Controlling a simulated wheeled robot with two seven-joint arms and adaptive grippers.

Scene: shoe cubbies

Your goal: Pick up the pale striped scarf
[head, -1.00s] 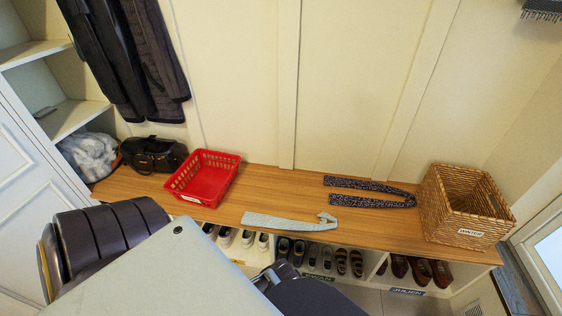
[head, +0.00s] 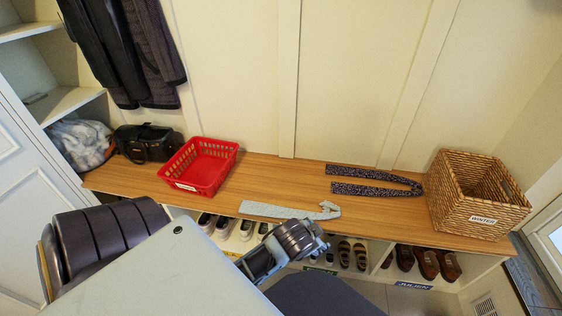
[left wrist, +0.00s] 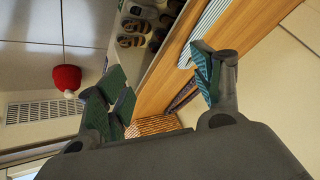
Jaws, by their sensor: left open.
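The pale striped scarf (head: 288,210) lies flat along the front of the wooden bench top, its right end bent into a small hook. Part of it also shows in the left wrist view (left wrist: 205,35), close behind the right finger. My left gripper is open and empty in the left wrist view (left wrist: 160,88), its fingers spread wide. In the head view the left wrist is just in front of the bench edge, below the scarf's right half, and the fingers are hard to make out. My right gripper is not in view.
On the bench (head: 265,178) are a red basket (head: 205,170), a dark patterned scarf (head: 375,180), a wicker basket (head: 478,200) and a black bag (head: 148,143). Shoes (head: 428,262) fill the cubbies below. A red object (left wrist: 67,78) shows in the left wrist view.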

